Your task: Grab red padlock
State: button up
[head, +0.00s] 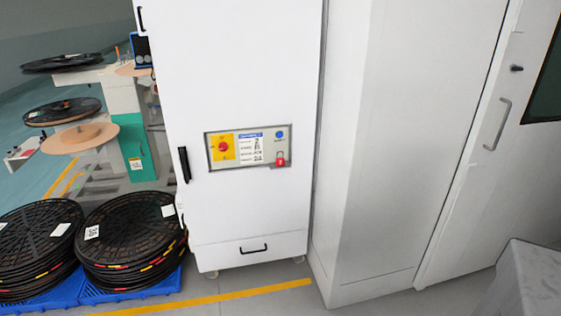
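A small red padlock (280,160) hangs at the lower right of a grey panel (264,136) on the front of a tall white cabinet (250,60). Its shackle looks upright, but it is too small to tell what it hooks onto. The panel also carries a yellow plate with a red rotary switch (224,147), a white label (250,147) and a blue button (279,134). My gripper is not in view.
Stacks of black reels (130,235) stand on blue pallets (135,290) at the lower left. A plain white cabinet (410,130) adjoins on the right. A grey block (530,285) fills the lower right corner. Some floor with a yellow line (230,297) is clear in front.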

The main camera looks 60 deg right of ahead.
aim_at(279, 161)
jog(key=u, duration=0.05)
jog(key=i, duration=1)
jog(key=z, duration=0.05)
